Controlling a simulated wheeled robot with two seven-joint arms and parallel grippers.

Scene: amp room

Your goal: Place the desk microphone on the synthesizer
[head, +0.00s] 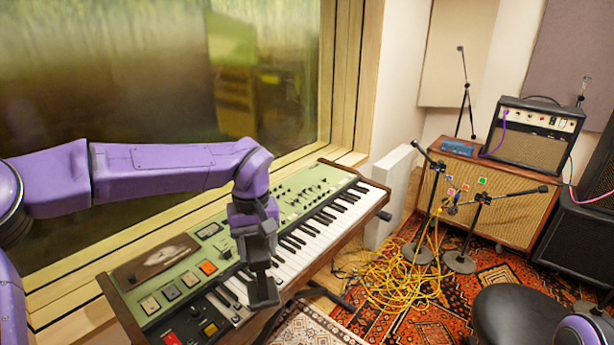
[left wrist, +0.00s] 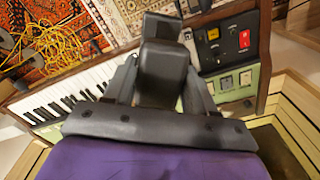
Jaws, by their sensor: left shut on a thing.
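The synthesizer (head: 326,214) has a green panel, wooden ends and white keys, and stands under the window. It also shows in the left wrist view (left wrist: 227,80). My left gripper (head: 258,262) is over the synthesizer's front keys. It is shut on a dark, blocky thing, which I take to be the desk microphone (left wrist: 162,70). The microphone sits between the fingers in the left wrist view, and its far end points away from the wrist. In the head view it is hard to separate from the dark gripper. I cannot tell whether it touches the keys. My right gripper is not in view.
Yellow cables (head: 395,285) lie on the patterned rug at the right. A speaker cabinet (head: 490,205) carries an amplifier (head: 533,135) and a thin stand (head: 466,95). Microphone stands (head: 475,230) stand before it. A black stool (head: 515,315) is at the lower right.

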